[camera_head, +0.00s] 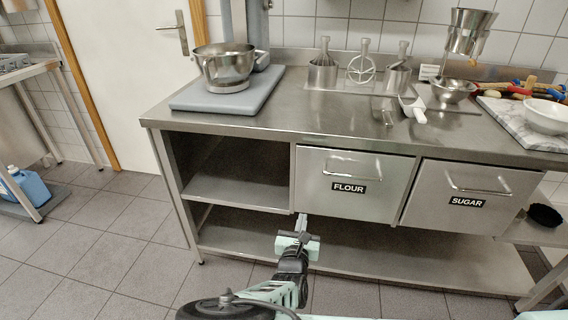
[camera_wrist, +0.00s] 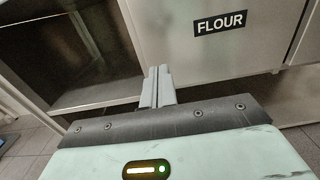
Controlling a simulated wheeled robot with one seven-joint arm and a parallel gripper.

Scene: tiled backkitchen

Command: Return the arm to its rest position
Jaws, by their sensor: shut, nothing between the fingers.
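My gripper (camera_head: 302,222) is in front of the steel counter, just below the lower left corner of the flour drawer (camera_head: 341,201). In the wrist view its two grey fingers (camera_wrist: 158,77) are together with nothing between them. The flour drawer also shows in the wrist view (camera_wrist: 255,50), behind and to the right of the fingers; its label is readable. I cannot tell whether the fingertips touch the drawer front. My arm reaches up from the bottom of the head view.
The steel counter (camera_head: 225,116) carries a mixing bowl (camera_head: 226,68) on a grey board, utensils in holders, a scoop (camera_head: 413,106) and a white bowl (camera_head: 545,117). The sugar drawer (camera_head: 466,212) is to the right. Open shelves (camera_head: 235,192) lie left of the drawers.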

